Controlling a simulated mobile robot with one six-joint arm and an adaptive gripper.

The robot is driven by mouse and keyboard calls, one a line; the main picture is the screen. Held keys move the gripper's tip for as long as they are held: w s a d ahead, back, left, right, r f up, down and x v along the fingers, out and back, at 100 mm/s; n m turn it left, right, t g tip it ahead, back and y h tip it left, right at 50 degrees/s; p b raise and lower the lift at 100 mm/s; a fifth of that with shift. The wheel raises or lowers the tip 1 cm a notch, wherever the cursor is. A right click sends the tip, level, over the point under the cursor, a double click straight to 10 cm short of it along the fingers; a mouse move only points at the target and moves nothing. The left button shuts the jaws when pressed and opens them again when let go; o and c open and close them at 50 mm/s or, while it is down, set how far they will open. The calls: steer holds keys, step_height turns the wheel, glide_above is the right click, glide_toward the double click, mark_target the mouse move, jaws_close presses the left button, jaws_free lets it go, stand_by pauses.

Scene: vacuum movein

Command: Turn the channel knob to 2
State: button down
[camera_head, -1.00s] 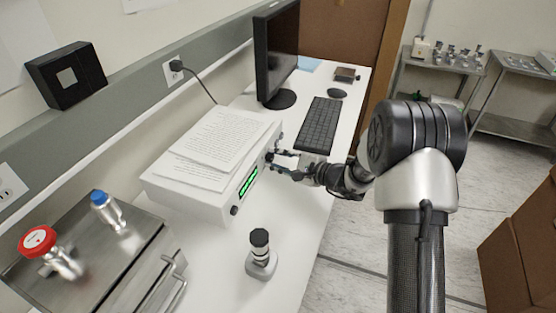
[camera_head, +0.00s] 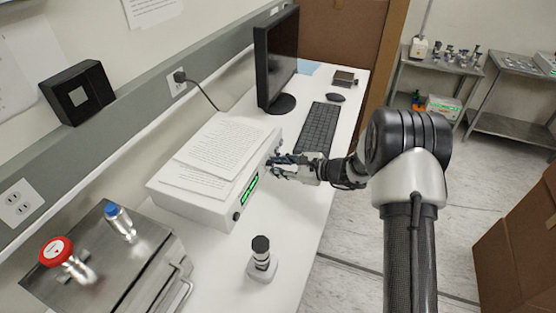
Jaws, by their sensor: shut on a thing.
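The white controller box (camera_head: 186,205) stands on the white bench with a lit green display (camera_head: 249,190) on its front panel. A small dark knob (camera_head: 237,216) shows at the near end of that panel. My gripper (camera_head: 276,164) is at the far end of the panel, its fingers against the front and shut on what seems to be the channel knob. The fingers hide that knob, so its pointer and number marks cannot be read.
Papers (camera_head: 219,152) lie on the box. A keyboard (camera_head: 319,127), mouse (camera_head: 336,97) and monitor (camera_head: 276,60) stand beyond it. A small dark-topped fitting (camera_head: 261,262) stands in front on the bench. A steel unit with a red-capped valve (camera_head: 56,251) is at the near left.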

steer(key=shift+w+d+r+m+g+p, duration=0.1)
steer(key=shift+m+g+p, duration=0.8)
steer(key=shift+m+p, duration=0.3)
steer(key=shift+m+g+y+p, duration=0.5)
steer(key=shift+m, duration=0.3)
steer(key=c, duration=1.3)
jaws_free()
steer(key=v, duration=1.2)
steer(key=shift+w, duration=0.15)
